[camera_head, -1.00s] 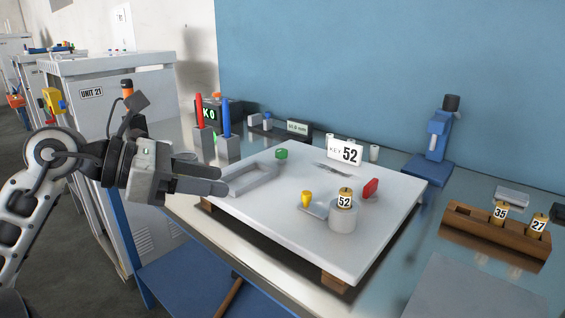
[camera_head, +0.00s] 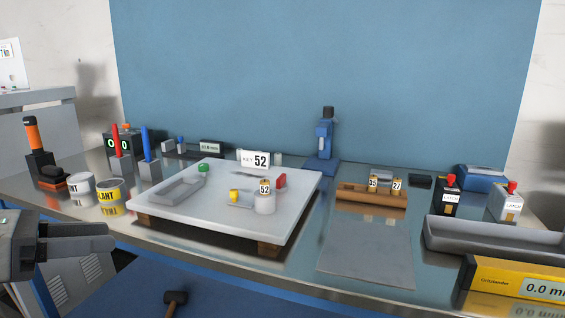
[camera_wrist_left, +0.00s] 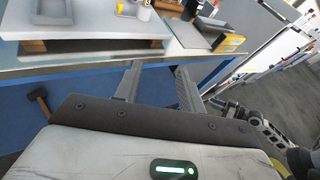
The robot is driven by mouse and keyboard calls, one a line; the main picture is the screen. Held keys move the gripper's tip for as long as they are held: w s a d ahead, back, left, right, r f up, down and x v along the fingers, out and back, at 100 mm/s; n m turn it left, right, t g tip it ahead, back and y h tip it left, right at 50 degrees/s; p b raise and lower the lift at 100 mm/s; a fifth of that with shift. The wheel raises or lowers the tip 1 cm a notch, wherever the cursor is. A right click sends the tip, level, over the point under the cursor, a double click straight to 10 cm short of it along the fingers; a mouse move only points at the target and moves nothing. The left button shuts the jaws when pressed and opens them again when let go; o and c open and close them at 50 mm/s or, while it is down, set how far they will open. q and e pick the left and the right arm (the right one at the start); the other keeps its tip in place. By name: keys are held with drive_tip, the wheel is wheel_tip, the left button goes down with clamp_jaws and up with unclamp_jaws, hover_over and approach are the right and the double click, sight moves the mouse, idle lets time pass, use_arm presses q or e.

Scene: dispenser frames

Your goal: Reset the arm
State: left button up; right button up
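My left gripper (camera_head: 112,238) is at the lower left in the head view, in front of the bench edge, pointing right. In the left wrist view its two grey fingers (camera_wrist_left: 158,68) stand apart with nothing between them, so it is open and empty. It is apart from the white board (camera_head: 215,222), which stands on wooden blocks on the bench. On the board a brass piece marked 52 (camera_head: 265,187) sits in a light round holder. My right gripper does not show clearly in either view.
A grey tray (camera_head: 180,189) lies on the board. Two paint-like cans (camera_head: 110,197) stand near the bench's left front. A wooden rack (camera_head: 370,199) holds pieces 35 and 27. A hammer (camera_head: 175,298) lies below the bench. A grey mat (camera_head: 367,250) is bare.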

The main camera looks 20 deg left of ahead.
use_arm(q)
drive_tip(key=w+d+f+n+t+y+p, duration=0.1)
drive_tip(key=w+f+n+t+y, duration=0.2)
drive_tip(key=n, duration=0.7)
drive_tip(key=w+d+f+n+t+y+p, duration=0.1)
drive_tip(key=d+f+n+t, duration=0.1)
drive_tip(key=f+n, duration=0.55)
drive_tip(key=w+d+f+n+t+y+p, duration=0.1)
drive_tip(key=w+f+n+t+y, duration=0.15)
drive_tip(key=n, duration=0.85)
drive_tip(key=s+d+f+n+g, duration=0.2)
drive_tip(key=s+d+f+n, duration=0.1)
drive_tip(key=d+f, duration=0.2)
drive_tip(key=s+d+f+n+g+p, duration=0.1)
drive_tip(key=s+d+f+n+g, duration=0.2)
drive_tip(key=d+f, duration=0.3)
drive_tip(key=s+d+f+n+g+h, duration=0.1)
drive_tip(key=s+d+f+n+g, duration=0.1)
drive_tip(key=d+f+n, duration=0.3)
drive_tip(key=shift+s+d+f+g+p, duration=0.3)
drive_tip(key=shift+s+f+g, duration=0.1)
drive_tip(key=shift+f+g, duration=0.45)
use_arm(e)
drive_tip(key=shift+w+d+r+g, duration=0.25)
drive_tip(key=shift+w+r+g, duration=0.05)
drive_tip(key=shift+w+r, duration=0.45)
